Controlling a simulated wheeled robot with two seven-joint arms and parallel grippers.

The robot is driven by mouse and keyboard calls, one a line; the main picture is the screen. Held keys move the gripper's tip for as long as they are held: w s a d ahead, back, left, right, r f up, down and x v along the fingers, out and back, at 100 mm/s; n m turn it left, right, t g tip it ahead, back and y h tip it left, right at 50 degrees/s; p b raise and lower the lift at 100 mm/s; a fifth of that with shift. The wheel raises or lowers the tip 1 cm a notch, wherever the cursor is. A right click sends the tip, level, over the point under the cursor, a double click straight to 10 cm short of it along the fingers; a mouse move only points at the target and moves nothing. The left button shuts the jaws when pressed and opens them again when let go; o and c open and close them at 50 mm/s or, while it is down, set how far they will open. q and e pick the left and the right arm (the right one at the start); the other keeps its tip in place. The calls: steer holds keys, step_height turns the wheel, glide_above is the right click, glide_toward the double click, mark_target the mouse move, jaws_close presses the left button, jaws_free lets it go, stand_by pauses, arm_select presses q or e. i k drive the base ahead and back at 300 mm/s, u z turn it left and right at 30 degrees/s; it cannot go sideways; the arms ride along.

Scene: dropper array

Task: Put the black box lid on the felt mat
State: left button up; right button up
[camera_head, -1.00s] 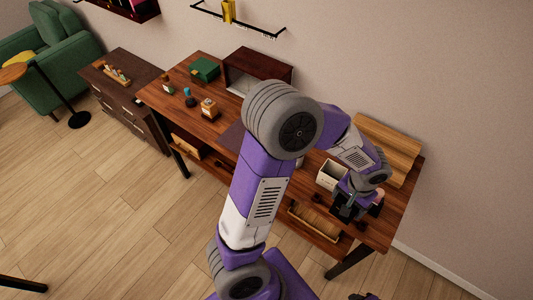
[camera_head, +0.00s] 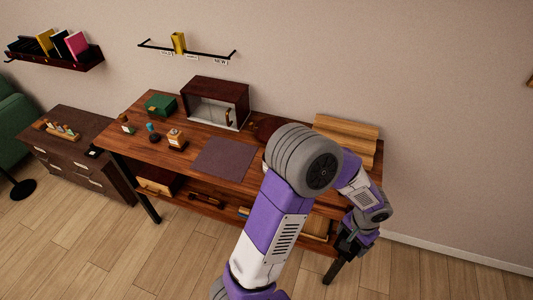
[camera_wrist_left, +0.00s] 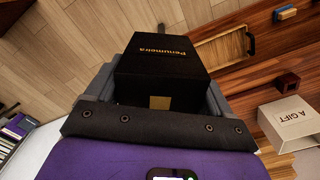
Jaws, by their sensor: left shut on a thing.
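The black box lid (camera_wrist_left: 162,72), with gold lettering and a small gold square, is between the fingers of my left gripper (camera_wrist_left: 160,85) in the left wrist view. The gripper is shut on it. In the head view my left gripper (camera_head: 350,242) is by the front right part of the table, with the lid hard to make out from the dark fingers. The felt mat (camera_head: 224,158) is a flat, dark purple-brown square on the middle of the table, left of my arm, with nothing on it. My right gripper is out of view.
The wooden table (camera_head: 130,142) bears a green box (camera_head: 160,105), small bottles, an open-fronted cabinet (camera_head: 217,84) behind the mat and wooden boards (camera_head: 346,132) at right. A white gift box (camera_wrist_left: 290,125) shows in the left wrist view. My forearm hides the table's right part.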

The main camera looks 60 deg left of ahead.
mark_target(225, 157)
steer(key=z, duration=1.7)
steer(key=k, duration=2)
steer(key=u, duration=1.75)
